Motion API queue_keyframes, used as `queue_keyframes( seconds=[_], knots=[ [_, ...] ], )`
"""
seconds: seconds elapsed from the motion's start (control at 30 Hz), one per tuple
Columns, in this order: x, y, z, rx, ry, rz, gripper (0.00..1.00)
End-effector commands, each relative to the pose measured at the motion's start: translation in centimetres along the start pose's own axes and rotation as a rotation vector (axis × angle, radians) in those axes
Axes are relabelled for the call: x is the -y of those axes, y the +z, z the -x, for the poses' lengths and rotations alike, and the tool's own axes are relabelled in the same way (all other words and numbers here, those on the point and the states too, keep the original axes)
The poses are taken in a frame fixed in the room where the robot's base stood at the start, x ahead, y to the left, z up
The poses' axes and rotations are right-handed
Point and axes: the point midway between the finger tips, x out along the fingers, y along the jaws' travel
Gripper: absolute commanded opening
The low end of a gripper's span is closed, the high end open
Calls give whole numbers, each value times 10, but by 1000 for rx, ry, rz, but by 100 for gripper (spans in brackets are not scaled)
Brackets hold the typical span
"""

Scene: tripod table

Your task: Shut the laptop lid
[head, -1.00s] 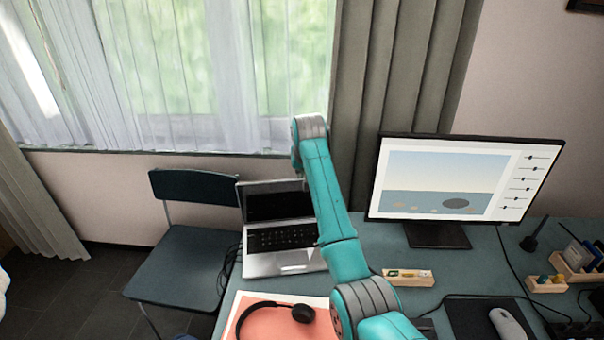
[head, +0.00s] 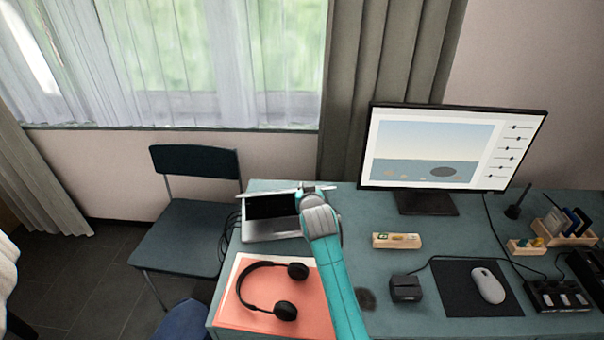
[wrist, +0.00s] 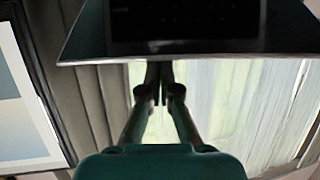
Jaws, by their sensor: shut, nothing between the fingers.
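The laptop (head: 270,232) stands on the left part of the desk. Its lid (head: 268,206) leans forward over the base, partly closed, and hides most of the keyboard. The dark screen side still shows under the lid's light top edge. My gripper (head: 316,189) is at the right end of that edge, largely hidden by my wrist. In the wrist view the lid (wrist: 200,25) fills the top. My gripper's fingers (wrist: 160,72) are shut and empty, and their tips pass behind the lid's edge. I cannot tell whether they touch it.
Headphones (head: 284,310) lie on a red folder (head: 232,312) in front of the laptop. A monitor (head: 450,150) stands to the right. A small wooden block (head: 396,241), a black box (head: 405,288) and a mouse (head: 487,285) are right of my arm. A chair (head: 187,240) stands left.

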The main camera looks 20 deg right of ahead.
Motion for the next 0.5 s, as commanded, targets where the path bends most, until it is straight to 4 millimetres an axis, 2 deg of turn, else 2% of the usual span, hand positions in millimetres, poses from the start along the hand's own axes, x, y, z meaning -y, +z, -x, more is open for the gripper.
queue_keyframes(
  seconds=[0.03,0.5],
  knots=[
    [0,11,3,-25,0,2,0],
    [0,58,16,-25,1,1,0]
  ],
)
